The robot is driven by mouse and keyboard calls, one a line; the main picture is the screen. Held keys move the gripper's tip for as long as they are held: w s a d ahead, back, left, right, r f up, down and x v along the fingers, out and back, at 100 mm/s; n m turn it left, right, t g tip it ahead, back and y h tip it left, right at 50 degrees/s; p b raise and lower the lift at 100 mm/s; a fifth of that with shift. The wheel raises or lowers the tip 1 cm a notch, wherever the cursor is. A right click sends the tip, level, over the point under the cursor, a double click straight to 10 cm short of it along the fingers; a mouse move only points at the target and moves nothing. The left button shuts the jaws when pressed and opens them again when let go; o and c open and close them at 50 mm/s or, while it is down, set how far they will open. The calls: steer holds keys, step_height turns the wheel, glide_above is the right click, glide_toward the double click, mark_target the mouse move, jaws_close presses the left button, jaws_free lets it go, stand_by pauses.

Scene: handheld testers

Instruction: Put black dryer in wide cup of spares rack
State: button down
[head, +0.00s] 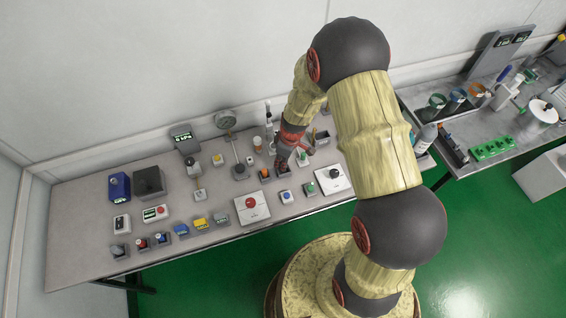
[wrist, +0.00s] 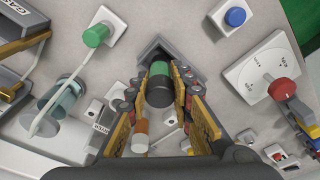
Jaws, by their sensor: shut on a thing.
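My gripper (wrist: 159,88) is shut on a black cylinder with a green band, which looks like the black dryer (wrist: 159,93). A finger presses on each side of it. The cylinder appears end-on in the wrist view, in front of a dark grey angular holder (wrist: 153,47). I cannot tell whether it still sits in that holder or is clear of it. In the head view my gripper (head: 284,161) is low over the middle of the bench, and the dryer is not clear there. I cannot make out the spares rack's wide cup with certainty.
The grey bench (head: 90,208) is crowded. A blue button (wrist: 235,17), a plate with a red knob (wrist: 284,91), a green-capped part (wrist: 95,35) and an orange-topped vial (wrist: 140,130) surround my gripper. A second bench (head: 455,125) stands at right. My arm hides part of the scene.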

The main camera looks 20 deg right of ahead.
steer(key=shift+f, duration=0.5)
steer(key=shift+f, duration=0.15)
steer(key=c, duration=1.6)
jaws_free()
steer(key=shift+o, duration=0.2)
